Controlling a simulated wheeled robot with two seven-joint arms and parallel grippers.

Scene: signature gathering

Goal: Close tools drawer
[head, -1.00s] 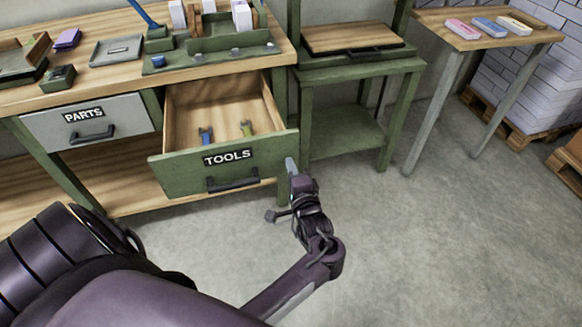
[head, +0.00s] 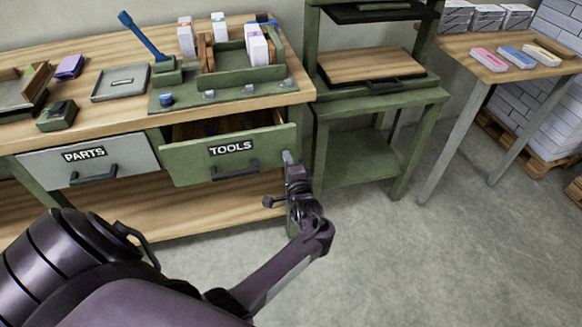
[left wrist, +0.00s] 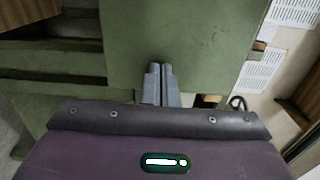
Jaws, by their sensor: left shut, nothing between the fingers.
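The tools drawer (head: 270,148) is green with a "TOOLS" label and a dark handle (head: 236,170). It stands partly open under the workbench, with a narrow strip of its wooden inside showing. My left gripper (head: 287,157) is at the right end of the drawer front, with its fingertips at or very near the panel. In the left wrist view, the shut, empty fingers (left wrist: 160,72) point at a green panel (left wrist: 190,40). Whether they touch it is hard to tell. What lies inside the drawer is mostly hidden. My right gripper is not visible.
The grey parts drawer (head: 50,164) is shut at the left. The workbench top (head: 95,117) holds trays, a blue tool and a green organizer. A green stand (head: 375,108) is right of the drawer. Open floor (head: 430,260) lies in front and to the right.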

